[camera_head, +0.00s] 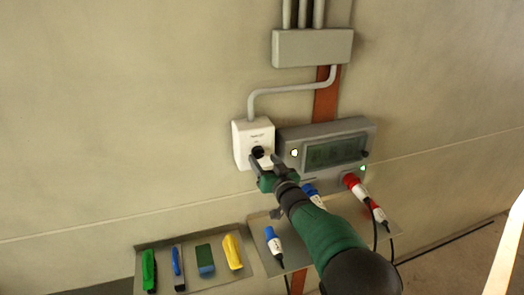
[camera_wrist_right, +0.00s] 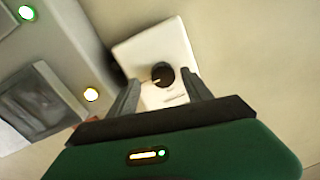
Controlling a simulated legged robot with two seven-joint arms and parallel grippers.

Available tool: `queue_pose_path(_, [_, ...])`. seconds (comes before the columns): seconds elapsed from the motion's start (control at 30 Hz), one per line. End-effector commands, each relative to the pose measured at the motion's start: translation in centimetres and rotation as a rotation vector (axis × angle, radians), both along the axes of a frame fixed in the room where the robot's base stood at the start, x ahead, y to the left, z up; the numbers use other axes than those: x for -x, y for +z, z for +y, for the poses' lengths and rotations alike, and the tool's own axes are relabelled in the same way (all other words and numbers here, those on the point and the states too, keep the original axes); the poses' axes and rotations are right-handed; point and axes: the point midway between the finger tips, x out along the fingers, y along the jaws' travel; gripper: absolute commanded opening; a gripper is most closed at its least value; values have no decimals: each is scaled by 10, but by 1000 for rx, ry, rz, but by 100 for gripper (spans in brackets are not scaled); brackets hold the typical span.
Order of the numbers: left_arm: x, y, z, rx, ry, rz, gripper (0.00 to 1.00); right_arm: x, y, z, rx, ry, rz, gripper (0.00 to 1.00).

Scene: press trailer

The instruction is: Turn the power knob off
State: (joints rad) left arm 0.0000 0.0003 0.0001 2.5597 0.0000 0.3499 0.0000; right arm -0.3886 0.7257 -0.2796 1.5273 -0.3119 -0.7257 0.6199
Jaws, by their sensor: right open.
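The power knob (camera_head: 257,152) is a round black knob on the front of a white box (camera_head: 242,135) on the wall. In the right wrist view the knob (camera_wrist_right: 162,75) shows a light pointer mark towards its left side. My right gripper (camera_head: 265,163) is open in front of the white box. In the right wrist view its two grey fingers (camera_wrist_right: 163,92) stand left and right of the knob, with a gap on both sides. I cannot tell whether they reach around it in depth. My left gripper is not in view.
A grey panel with a display (camera_head: 335,152) and lit lamps stands just right of the white box. Red plugs (camera_head: 355,184) and cables sit below it. A grey tray (camera_head: 212,283) below holds several coloured tools. A conduit (camera_head: 290,90) runs above the box.

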Motion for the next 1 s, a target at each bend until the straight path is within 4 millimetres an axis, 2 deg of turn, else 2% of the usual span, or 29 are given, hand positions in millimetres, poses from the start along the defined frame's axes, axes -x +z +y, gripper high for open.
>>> queue_pose_path(0.03, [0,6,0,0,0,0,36,-7,3,3,1,0,0,58])
queue_pose_path(0.2, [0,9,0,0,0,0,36,-19,2,8,-2,0,-1,58])
queue_pose_path(0.47, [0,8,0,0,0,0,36,-21,0,8,-1,-1,0,57])
queue_pose_path(0.9, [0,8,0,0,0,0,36,-20,2,8,-2,-1,-1,0])
queue_pose_path(1.0, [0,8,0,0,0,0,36,-20,2,8,-1,-2,-3,0])
